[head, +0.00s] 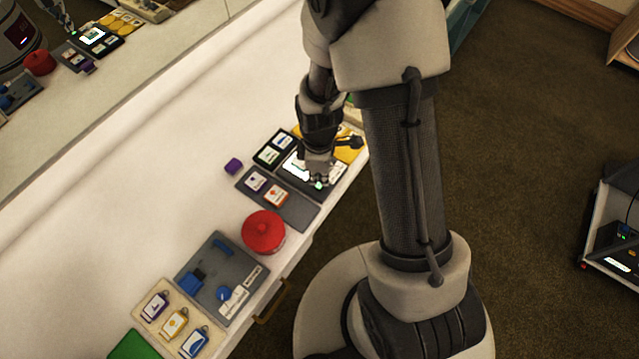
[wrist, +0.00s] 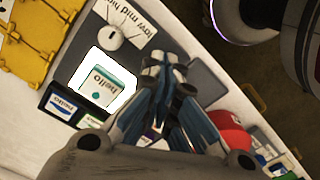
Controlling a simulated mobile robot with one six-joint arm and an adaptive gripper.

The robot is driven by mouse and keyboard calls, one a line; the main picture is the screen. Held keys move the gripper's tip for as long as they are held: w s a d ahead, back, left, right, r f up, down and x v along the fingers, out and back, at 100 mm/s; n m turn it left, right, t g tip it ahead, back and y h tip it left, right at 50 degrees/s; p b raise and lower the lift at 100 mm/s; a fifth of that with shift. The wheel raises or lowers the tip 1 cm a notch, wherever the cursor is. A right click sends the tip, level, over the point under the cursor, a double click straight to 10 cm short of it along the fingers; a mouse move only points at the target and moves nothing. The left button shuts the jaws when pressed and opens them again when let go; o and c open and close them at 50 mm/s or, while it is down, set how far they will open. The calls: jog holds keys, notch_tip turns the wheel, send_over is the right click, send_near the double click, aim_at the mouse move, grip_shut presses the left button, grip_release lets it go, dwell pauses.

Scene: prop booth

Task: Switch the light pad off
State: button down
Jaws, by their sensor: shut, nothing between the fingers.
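The light pad (head: 293,169) glows bright white on a dark grey base on the white counter. In the wrist view its lit face (wrist: 113,60) shows with a "hello" card (wrist: 97,88) lying on it. My gripper (wrist: 165,67) is shut and empty, over the base to the right of the lit face in the wrist view. In the head view my gripper (head: 318,177) hides part of the pad, and I cannot make out the knob.
A dark tray (head: 298,212) with two cards, a purple block (head: 233,166) and a red-lidded pot (head: 263,231) stand nearby. A black card holder (head: 272,149) and yellow pieces (head: 352,150) lie behind. The counter's left stretch is bare. A mirror reflects the scene.

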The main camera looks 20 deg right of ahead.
aim_at(319, 187)
jog(key=shift+f, duration=0.15)
jog(key=shift+f+b, duration=1.15)
jog(key=shift+f, duration=0.1)
jog(key=shift+s+f, duration=0.1)
jog(key=shift+s, duration=0.05)
jog(key=shift+r+p, duration=2.4)
jog(key=shift+r, duration=0.7)
